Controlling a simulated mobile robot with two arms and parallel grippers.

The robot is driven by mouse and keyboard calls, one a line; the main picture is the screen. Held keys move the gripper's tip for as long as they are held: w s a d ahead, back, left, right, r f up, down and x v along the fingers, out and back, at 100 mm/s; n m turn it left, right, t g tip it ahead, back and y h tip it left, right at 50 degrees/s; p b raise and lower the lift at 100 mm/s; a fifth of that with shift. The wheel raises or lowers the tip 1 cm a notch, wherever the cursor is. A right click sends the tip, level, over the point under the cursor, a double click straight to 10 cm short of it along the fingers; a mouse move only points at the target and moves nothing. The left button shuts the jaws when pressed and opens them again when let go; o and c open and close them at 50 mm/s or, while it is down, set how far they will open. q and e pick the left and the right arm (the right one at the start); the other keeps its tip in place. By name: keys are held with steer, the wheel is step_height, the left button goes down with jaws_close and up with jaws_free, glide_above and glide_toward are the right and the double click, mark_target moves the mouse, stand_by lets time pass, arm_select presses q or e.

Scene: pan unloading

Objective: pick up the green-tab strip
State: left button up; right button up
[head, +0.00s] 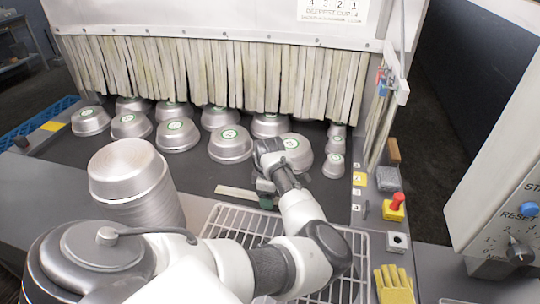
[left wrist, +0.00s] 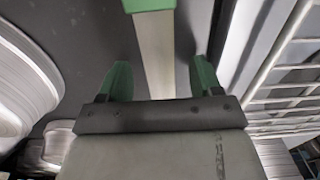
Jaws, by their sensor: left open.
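The strip (left wrist: 155,50) is a flat, pale metal bar with a green tab (left wrist: 148,4) at its far end, at the top edge of the left wrist view. In the head view the strip (head: 236,193) lies on the dark surface, just behind the wire rack. My left gripper (head: 265,193) is at the strip's right end. In the left wrist view its two green fingers (left wrist: 160,72) are open, one on each side of the strip, with gaps on both sides. I cannot tell its height above the strip. My right gripper is not in view.
Several upturned metal pans (head: 230,144) with green labels stand before a strip curtain (head: 220,75). A stack of pans (head: 128,172) is left of my arm. The wire rack (head: 345,285) is in front. A red button (head: 397,200) and yellow glove (head: 393,284) are at right.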

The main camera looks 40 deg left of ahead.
arm_select(q)
steer(key=shift+f, duration=0.15)
steer(key=shift+c, duration=0.2)
steer(key=c, duration=1)
